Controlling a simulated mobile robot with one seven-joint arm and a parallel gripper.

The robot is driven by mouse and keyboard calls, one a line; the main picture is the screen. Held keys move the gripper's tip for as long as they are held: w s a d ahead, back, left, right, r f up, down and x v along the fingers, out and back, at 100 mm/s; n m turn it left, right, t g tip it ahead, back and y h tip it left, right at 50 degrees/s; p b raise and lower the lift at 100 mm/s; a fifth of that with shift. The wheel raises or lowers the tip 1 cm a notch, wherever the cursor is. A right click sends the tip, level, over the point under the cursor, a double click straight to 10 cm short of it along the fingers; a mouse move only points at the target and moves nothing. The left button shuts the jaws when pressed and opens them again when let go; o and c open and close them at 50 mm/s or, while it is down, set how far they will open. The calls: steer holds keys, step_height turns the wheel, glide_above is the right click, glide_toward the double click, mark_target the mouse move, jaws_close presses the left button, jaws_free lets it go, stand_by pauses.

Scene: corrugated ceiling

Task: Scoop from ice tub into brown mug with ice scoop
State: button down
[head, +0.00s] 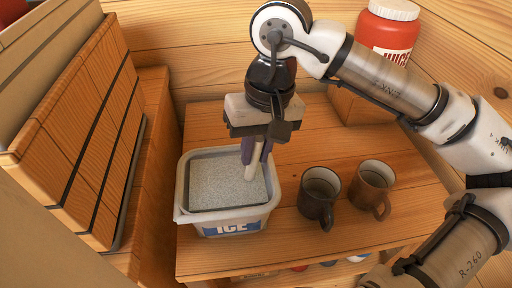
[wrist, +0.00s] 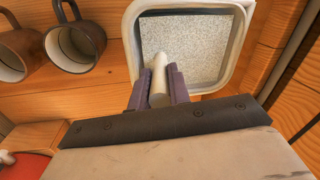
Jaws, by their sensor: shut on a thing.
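The ice tub (head: 181,192) is a pale square container labelled ICE, full of grainy grey-white ice, at the table's left front. My gripper (head: 257,152) is above the tub's right part, pointing down. It is shut on the pale handle of the ice scoop (head: 252,170); the handle also shows between the fingers in the wrist view (wrist: 159,75). The scoop's bowl is not visible; it seems hidden at the ice. The brown mug (head: 373,187) stands upright at the right, and appears at the far left of the wrist view (wrist: 18,45).
A dark grey mug (head: 316,193) stands between the tub and the brown mug. A red jar with a white lid (head: 388,32) is at the back right on a wooden box. A wooden slatted panel (head: 85,130) rises left of the table. The table behind the mugs is clear.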

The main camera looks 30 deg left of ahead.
steer(key=shift+r+p, duration=3.15)
steer(key=shift+r, duration=2.15)
steer(key=shift+w, duration=0.1)
